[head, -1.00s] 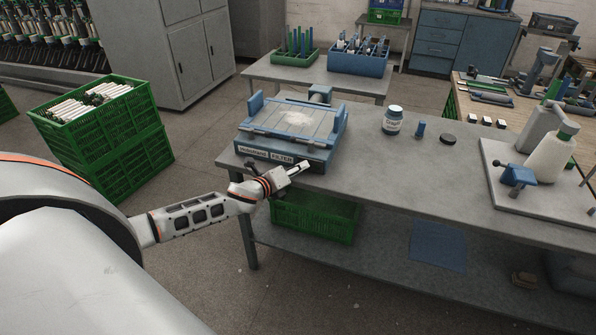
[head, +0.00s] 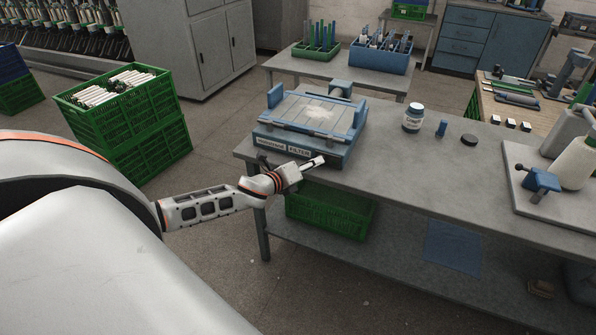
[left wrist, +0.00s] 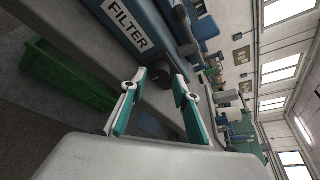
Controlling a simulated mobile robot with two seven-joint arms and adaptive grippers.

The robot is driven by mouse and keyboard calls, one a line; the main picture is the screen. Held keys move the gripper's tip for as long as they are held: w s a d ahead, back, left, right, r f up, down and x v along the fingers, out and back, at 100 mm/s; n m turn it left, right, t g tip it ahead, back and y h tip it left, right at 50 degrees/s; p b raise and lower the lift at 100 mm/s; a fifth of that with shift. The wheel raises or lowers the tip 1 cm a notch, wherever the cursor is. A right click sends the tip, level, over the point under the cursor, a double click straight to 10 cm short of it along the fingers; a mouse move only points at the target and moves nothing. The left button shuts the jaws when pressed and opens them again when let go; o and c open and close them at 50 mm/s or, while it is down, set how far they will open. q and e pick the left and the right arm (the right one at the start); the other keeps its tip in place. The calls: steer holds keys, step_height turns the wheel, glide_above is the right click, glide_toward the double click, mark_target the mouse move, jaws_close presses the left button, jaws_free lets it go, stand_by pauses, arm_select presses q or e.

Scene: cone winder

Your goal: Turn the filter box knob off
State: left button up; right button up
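The blue filter box (head: 352,140) sits on the left end of the grey table, with a pale lit top and a FILTER label on its front. Its label also shows in the left wrist view (left wrist: 128,24). A dark round knob (left wrist: 160,75) sticks out of the box's front face beside the label. My left gripper (left wrist: 155,82) is open, with its two teal-and-white fingers apart and the knob between and just beyond the tips. I cannot tell whether a finger touches it. In the head view the left gripper (head: 318,162) is at the box's front, hiding the knob. My right gripper is not in view.
The grey table (head: 420,180) has its front edge close to my left gripper. A green crate (head: 335,212) is on the shelf below. Stacked green crates (head: 135,145) stand on the floor at left.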

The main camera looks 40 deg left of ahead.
arm_select(q)
steer(key=v, duration=1)
stand_by(0.3)
steer(key=s+d+f+n+g+h, duration=0.1)
steer(key=s+d+f+n+g, duration=0.1)
steer(key=s+d+f+n, duration=0.7)
steer(key=s+d+f+n+g+h, duration=0.1)
steer(key=s+d+f+n+g, duration=0.1)
steer(key=s+d+f+n, duration=0.7)
steer(key=s+d+n, duration=0.3)
steer(key=d+n, duration=0.1)
steer(key=d, duration=0.2)
steer(key=shift+s+n, duration=0.4)
